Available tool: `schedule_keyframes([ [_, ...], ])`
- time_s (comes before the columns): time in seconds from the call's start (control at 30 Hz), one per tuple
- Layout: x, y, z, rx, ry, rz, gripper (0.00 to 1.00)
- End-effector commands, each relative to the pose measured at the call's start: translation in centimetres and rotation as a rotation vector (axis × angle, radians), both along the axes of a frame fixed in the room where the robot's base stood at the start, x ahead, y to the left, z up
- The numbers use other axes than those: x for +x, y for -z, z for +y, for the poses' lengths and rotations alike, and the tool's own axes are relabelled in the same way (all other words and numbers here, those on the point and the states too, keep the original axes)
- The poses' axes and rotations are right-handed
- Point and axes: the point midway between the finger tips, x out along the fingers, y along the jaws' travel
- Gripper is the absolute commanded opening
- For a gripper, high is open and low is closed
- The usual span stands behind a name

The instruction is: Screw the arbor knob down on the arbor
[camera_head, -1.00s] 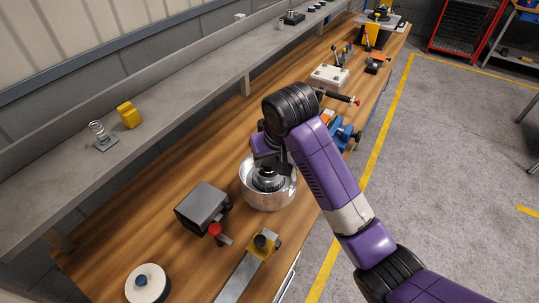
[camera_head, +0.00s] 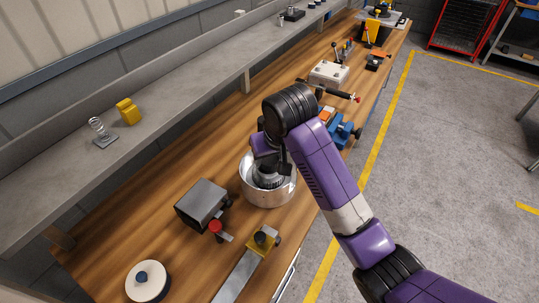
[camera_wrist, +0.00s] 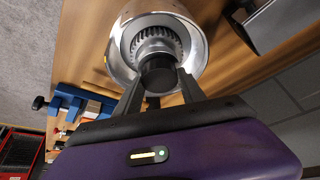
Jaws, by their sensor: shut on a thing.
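A round silver housing (camera_head: 268,198) stands on the wooden bench, with a toothed ring and a stepped metal centre, the arbor (camera_wrist: 155,46), inside it. My gripper (camera_wrist: 160,84) reaches down over the housing from above and is shut on a dark round knob (camera_wrist: 158,74), one finger on each side. The knob sits over the middle of the arbor in the wrist view. I cannot tell how far down it is, as its underside is hidden. In the head view my wrist and gripper (camera_head: 270,172) cover most of the knob.
A grey box-shaped device (camera_head: 203,205) with a red knob stands left of the housing. A yellow-ended fixture (camera_head: 262,242) is in front, and a white disc (camera_head: 147,281) lies at bottom left. Blue clamps (camera_head: 342,133) and a white block (camera_head: 329,75) stand farther back. A grey shelf (camera_head: 180,98) runs along the wall.

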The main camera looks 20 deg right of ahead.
Motion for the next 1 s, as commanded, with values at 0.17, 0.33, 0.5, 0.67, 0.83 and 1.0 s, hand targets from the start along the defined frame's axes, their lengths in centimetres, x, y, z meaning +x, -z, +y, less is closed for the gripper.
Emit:
schedule_keyframes([
  [0.17,0.01,0.05,0.00,0.000,0.000,0.000,0.00],
  [0.33,0.02,0.02,0.00,0.000,0.000,-0.001,0.65],
  [0.5,0.02,0.02,-0.01,0.000,0.000,-0.001,0.73],
  [0.67,0.02,0.04,-0.01,0.000,0.000,-0.001,0.61],
  [0.83,0.01,0.04,-0.01,0.000,0.000,0.000,0.27],
  [1.0,0.01,-0.07,0.05,0.000,0.009,0.000,0.15],
])
